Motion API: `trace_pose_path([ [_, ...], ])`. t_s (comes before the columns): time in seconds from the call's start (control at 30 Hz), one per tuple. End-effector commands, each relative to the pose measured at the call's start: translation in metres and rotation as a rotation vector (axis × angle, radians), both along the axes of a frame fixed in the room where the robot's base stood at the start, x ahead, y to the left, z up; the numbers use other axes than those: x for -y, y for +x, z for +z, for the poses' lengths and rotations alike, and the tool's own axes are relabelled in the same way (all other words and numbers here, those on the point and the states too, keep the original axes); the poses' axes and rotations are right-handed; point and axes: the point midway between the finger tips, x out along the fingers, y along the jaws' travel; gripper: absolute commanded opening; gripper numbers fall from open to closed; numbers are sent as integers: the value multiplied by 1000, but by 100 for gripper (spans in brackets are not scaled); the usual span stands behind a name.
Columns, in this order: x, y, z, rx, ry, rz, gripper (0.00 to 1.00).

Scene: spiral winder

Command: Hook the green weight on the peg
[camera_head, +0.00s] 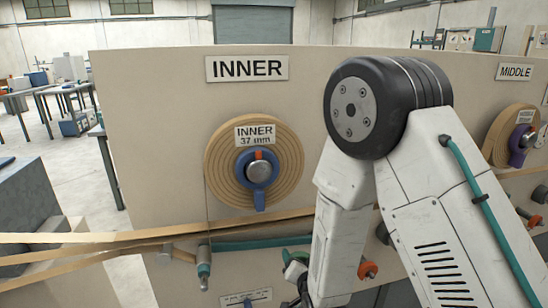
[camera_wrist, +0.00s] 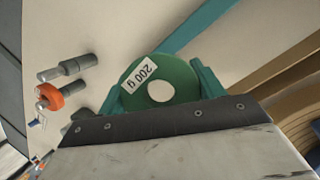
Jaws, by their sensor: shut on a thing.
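The green weight (camera_wrist: 180,75) is a disc with a central hole and an upside-down "200 g" label in the wrist view. My gripper (camera_wrist: 158,82) is shut on it, with a teal finger on each side. In the head view, a small part of the weight (camera_head: 294,258) shows beside my arm, which hides most of my gripper. A short grey peg (camera_wrist: 68,68) sticks out from the panel to the left of the weight in the wrist view, apart from it. I cannot tell whether this is the task's peg.
An orange knob (camera_wrist: 49,97) is near the grey peg; an orange knob (camera_head: 367,270) also shows right of my arm. The INNER coil (camera_head: 290,165) is on the panel. Tan strips (camera_head: 60,255) cross in front, near a teal bar (camera_head: 250,243) and a grey-teal fitting (camera_head: 203,262).

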Motion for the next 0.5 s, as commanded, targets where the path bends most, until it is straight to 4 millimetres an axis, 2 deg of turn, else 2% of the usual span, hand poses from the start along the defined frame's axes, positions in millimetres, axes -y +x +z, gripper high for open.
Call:
trace_pose_path([
  [0.03,24,12,3,3,1,-29,11],
  [0.2,93,38,11,2,0,-89,11],
  [0.3,130,47,16,3,0,-120,11],
  [0.4,160,52,20,2,0,-142,11],
  [0.5,181,54,22,1,0,-158,11],
])
